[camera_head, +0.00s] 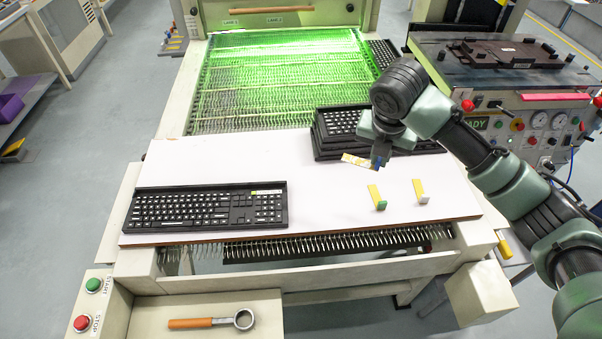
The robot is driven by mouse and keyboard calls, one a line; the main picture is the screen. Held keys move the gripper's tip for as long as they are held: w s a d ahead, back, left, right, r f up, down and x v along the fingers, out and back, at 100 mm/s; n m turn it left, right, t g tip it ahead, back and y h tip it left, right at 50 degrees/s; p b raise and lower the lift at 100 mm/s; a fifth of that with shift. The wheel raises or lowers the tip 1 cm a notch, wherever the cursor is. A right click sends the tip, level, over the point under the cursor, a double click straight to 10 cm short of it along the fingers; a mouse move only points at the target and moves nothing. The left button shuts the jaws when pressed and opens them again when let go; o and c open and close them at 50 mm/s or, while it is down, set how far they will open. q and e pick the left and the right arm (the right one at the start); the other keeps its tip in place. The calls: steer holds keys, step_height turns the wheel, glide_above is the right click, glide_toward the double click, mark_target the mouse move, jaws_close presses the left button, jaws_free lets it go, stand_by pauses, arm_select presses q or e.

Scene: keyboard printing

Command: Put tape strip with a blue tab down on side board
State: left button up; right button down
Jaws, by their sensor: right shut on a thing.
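My right gripper (379,164) is shut on the blue tab of a tape strip (356,160). The pale strip with yellowish marks sticks out to the left of the fingers. The gripper is over the right part of the white board (300,172), in front of a stack of keyboards. I cannot tell whether the strip touches the board. On the board, nearer the front, are a yellow strip with a green tab (377,197) and a yellow strip with a grey tab (420,191). My left gripper is not in view.
A black keyboard (208,207) lies on the board's left. Stacked keyboards (335,122) stand at its back right. The middle of the board is clear. A green-lit conveyor (285,75) lies behind, and a printing machine (530,115) stands at right.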

steer(key=w+r+n+y, duration=0.2)
steer(key=w+r+n, duration=0.1)
steer(key=n, duration=0.3)
step_height(320, 180, down, 19)
steer(key=p, duration=0.2)
steer(key=shift+w+d+f+p, duration=0.1)
steer(key=shift+d+f+p, duration=0.1)
steer(key=shift+p, duration=0.15)
steer(key=shift+f, duration=0.1)
steer(key=c, duration=1.8)
jaws_free()
steer(key=shift+f, duration=0.1)
steer(key=shift+o, duration=1.4)
